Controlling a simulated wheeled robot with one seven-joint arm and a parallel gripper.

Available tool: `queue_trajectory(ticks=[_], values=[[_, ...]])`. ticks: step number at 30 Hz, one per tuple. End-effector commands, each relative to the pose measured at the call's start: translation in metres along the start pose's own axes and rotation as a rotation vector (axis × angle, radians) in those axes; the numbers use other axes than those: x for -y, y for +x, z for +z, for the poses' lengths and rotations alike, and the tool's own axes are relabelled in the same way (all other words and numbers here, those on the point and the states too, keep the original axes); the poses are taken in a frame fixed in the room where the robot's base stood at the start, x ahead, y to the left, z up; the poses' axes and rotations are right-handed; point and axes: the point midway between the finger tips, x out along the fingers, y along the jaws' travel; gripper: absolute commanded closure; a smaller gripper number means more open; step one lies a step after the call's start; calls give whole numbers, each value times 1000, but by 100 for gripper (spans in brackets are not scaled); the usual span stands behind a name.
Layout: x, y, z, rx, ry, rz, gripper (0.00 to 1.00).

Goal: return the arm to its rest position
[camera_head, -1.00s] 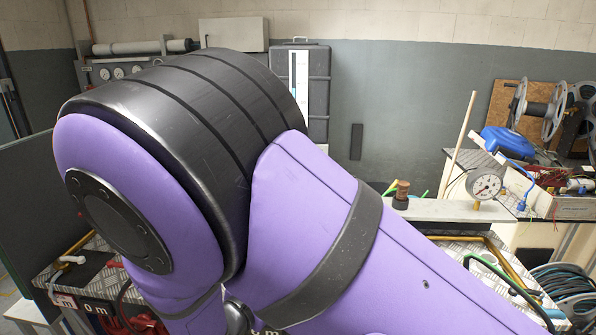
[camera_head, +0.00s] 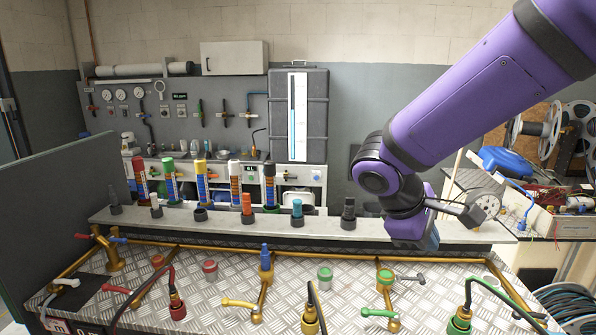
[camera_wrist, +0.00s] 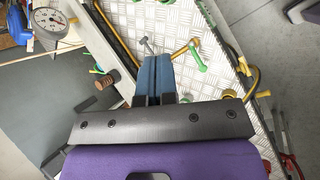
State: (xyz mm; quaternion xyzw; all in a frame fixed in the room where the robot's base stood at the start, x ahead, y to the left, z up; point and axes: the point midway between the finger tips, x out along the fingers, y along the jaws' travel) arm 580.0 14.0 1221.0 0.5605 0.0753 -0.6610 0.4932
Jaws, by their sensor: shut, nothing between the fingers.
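My purple arm reaches in from the upper right of the head view. My gripper (camera_head: 431,243) points down over the right part of the metal bench, beside the grey shelf. In the wrist view, the blue fingers of my gripper (camera_wrist: 152,66) are together with nothing between them. A grey-handled valve and a green-handled brass valve (camera_wrist: 190,52) show beyond the fingertips. I cannot tell the exact gap between the fingertips and the bench.
The checkered metal bench (camera_head: 222,290) carries brass pipes, coloured valves and hoses. A grey shelf (camera_head: 178,228) holds several coloured tubes. A dial gauge (camera_wrist: 48,22) shows in the wrist view. Hose reels (camera_head: 535,130) stand at right. A dark panel (camera_head: 50,215) stands at left.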

Motion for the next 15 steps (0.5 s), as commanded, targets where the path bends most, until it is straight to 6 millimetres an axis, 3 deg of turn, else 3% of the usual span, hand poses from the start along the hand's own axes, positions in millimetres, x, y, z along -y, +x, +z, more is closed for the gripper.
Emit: queue_trajectory(ticks=[3,15], values=[[-6,-3,34,-63,133,-90,100],[0,-22,126,-298,563,-315,100]])
